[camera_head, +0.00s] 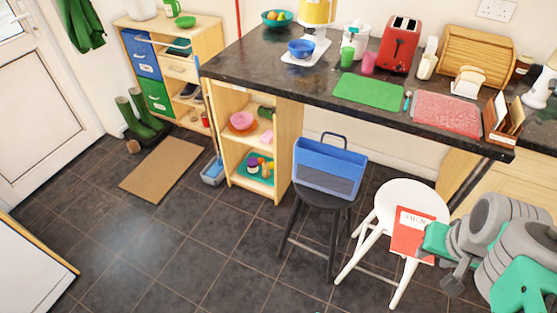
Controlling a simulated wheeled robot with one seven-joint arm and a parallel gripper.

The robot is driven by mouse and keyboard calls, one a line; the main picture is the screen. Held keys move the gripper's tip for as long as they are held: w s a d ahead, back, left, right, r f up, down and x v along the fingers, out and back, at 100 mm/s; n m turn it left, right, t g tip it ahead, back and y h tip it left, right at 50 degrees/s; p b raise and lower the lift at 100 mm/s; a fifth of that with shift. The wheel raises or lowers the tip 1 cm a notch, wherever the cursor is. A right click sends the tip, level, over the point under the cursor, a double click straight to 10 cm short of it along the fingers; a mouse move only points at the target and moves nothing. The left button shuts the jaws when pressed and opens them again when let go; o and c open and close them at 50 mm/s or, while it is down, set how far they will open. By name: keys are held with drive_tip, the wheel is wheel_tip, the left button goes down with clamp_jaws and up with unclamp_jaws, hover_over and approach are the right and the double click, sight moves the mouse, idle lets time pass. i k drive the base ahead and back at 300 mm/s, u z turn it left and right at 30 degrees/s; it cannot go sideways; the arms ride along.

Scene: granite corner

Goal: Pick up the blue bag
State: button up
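The blue bag (328,173) stands upright on the seat of a black stool (325,196), in front of the granite counter. Its dark handle (334,137) stands up above its top edge. Its lower front is a darker grey-blue. Grey and green links of my arm show at the lower right, to the right of the bag and apart from it. I cannot make out my gripper's fingers in this view.
A white stool (398,203) with a red booklet (412,231) stands right of the black stool, near my arm. The granite counter (310,85) overhangs behind the bag. A shelf unit (283,150) is to its left. Open tiled floor (190,235) lies left and in front.

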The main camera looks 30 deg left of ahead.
sight(332, 169)
drive_tip(key=u, duration=1.2)
drive_tip(key=i, duration=1)
drive_tip(key=u, duration=1.3)
drive_tip(key=i, duration=0.5)
drive_tip(key=u, duration=0.1)
